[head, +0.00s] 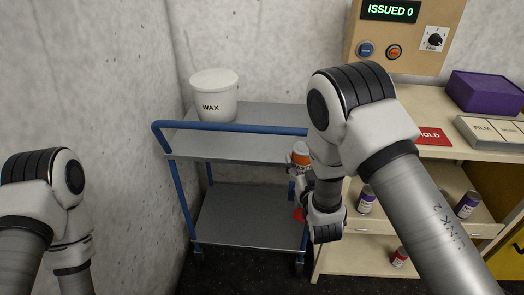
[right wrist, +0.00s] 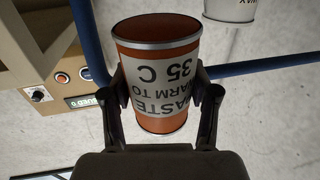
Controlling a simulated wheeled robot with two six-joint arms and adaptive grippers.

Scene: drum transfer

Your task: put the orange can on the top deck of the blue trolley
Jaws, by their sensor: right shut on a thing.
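The orange can (head: 301,154) has a white label and is held near the right end of the blue trolley (head: 228,128). My right gripper (head: 300,172) is shut on it; the arm hides part of both in the head view. In the right wrist view the can (right wrist: 158,80) sits between the two fingers (right wrist: 160,110), its label reading paste, warm to 35 C. The trolley's grey top deck (head: 255,148) is bare in front, with a white wax tub (head: 214,98) at its back left. I cannot tell the can's exact height over the deck. My left gripper is out of the picture.
A control panel (head: 405,40) shows ISSUED 0. The trolley's lower deck (head: 245,215) is empty. Concrete walls (head: 90,90) close the left and back.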

